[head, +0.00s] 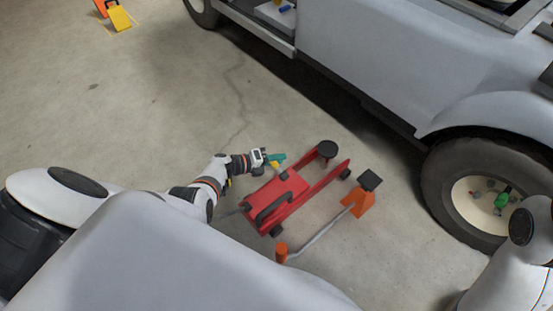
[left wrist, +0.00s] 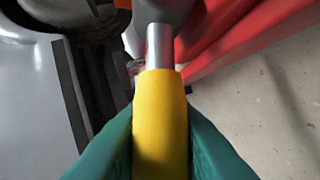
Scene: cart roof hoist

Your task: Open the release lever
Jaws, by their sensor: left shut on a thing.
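A red floor jack (head: 280,194) with a round black saddle (head: 327,149) lies on the concrete floor. The release lever has a yellow grip (left wrist: 160,125) on a short metal rod (left wrist: 160,46). My left gripper (head: 276,160) is at the jack's left side. In the left wrist view, its green fingers are shut on the yellow grip, one on each side. In the head view, only a small bit of yellow shows beside the fingers. The right gripper cannot be made out; part of my right arm shows at the lower right.
An orange block with a black pad (head: 370,180) and a grey bar (head: 322,236) ending in an orange handle (head: 281,252) lies right of the jack. A grey cart (head: 400,60) with a large wheel (head: 462,205) stands beyond. Yellow and orange wedges (head: 119,19) lie far left. The left floor is clear.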

